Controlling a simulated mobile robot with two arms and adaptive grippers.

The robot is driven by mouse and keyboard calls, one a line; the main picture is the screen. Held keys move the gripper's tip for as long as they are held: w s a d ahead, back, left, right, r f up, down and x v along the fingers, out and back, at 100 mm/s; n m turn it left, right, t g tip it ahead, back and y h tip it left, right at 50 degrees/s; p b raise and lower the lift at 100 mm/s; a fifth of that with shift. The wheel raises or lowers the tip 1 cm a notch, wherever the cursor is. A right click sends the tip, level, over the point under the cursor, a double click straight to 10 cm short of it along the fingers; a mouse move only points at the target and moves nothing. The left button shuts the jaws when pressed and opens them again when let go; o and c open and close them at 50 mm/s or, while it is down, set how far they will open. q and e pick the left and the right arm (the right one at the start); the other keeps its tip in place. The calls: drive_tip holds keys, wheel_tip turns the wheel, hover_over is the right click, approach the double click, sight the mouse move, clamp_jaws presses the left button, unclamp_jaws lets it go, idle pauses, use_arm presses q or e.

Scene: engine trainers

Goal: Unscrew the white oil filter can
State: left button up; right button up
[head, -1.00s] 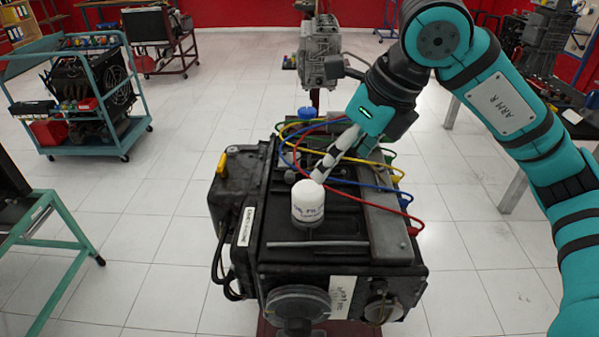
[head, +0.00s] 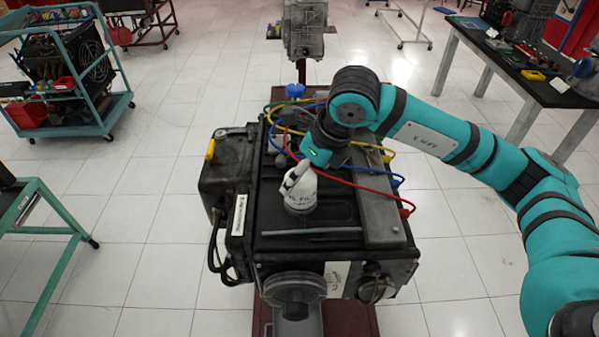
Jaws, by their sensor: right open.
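The right gripper is open. The far finger and the can's back side are hidden. My left gripper is not in view.
Blue-green carts stand at the left, a workbench (head: 520,75) at the upper right. The tiled floor around is clear.

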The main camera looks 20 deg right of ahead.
drive_tip(key=shift+x, duration=1.15)
drive_tip(key=shift+w+a+f+p, duration=0.1)
drive_tip(key=shift+w+f+p, duration=0.1)
drive_tip(key=shift+f+p, duration=0.25)
drive_tip(key=shift+f, duration=0.15)
drive_tip(key=c, duration=1.2)
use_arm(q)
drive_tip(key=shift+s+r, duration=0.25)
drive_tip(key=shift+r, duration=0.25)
use_arm(e)
drive_tip(key=shift+o, duration=0.2)
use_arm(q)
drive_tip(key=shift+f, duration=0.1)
